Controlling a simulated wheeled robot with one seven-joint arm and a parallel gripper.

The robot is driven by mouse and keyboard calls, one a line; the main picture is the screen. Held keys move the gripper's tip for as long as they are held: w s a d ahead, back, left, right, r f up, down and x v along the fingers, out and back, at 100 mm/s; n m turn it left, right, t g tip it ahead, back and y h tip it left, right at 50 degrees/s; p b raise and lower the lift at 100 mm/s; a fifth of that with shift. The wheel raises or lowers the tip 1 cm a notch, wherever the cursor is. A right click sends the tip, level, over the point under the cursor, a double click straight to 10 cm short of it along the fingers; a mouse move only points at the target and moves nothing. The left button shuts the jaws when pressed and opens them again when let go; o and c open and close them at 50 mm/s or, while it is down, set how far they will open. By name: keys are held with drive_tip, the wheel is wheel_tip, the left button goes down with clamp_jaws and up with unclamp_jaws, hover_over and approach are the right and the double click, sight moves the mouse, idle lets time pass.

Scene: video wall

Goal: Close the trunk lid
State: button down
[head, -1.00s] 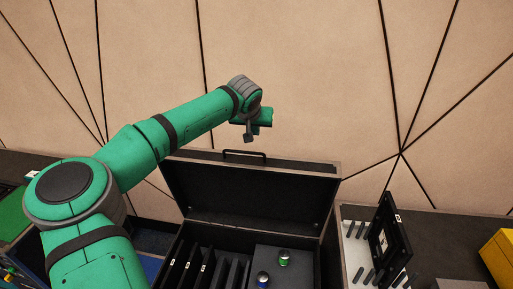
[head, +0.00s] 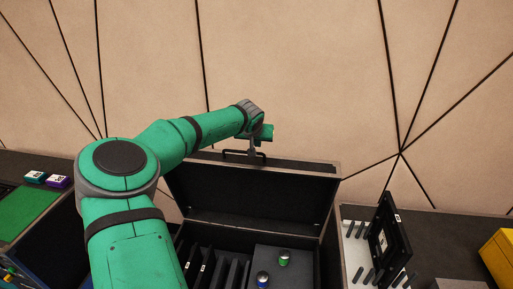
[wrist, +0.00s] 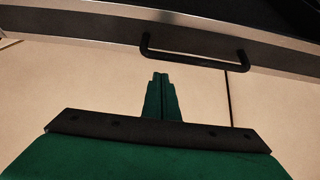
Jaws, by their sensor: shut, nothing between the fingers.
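The black trunk (head: 325,226) stands in the lower middle of the head view. Its lid (head: 250,192) is open and raised at the back, with the inside facing me. A dark handle (head: 228,152) sits on the lid's upper edge. It also shows in the wrist view (wrist: 196,62), ahead and slightly right of my fingertips. My gripper (head: 253,152) is shut and empty, low over the lid's top edge beside the handle. The closed fingers also show in the wrist view (wrist: 160,77), apart from the handle there. Contact with the lid cannot be told.
Inside the trunk are dark dividers and a panel (head: 262,258) with a green-banded and a blue-banded knob (head: 284,257). A framed black panel (head: 388,235) stands on the right-hand table, near a yellow box (head: 500,257). A green mat (head: 25,213) lies left. The wall rises behind.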

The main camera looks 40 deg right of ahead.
drive_tip(key=shift+s+a+f, duration=0.35)
drive_tip(key=shift+s+a, duration=0.3)
drive_tip(key=shift+a, duration=0.15)
drive_tip(key=shift+a+f, duration=0.1)
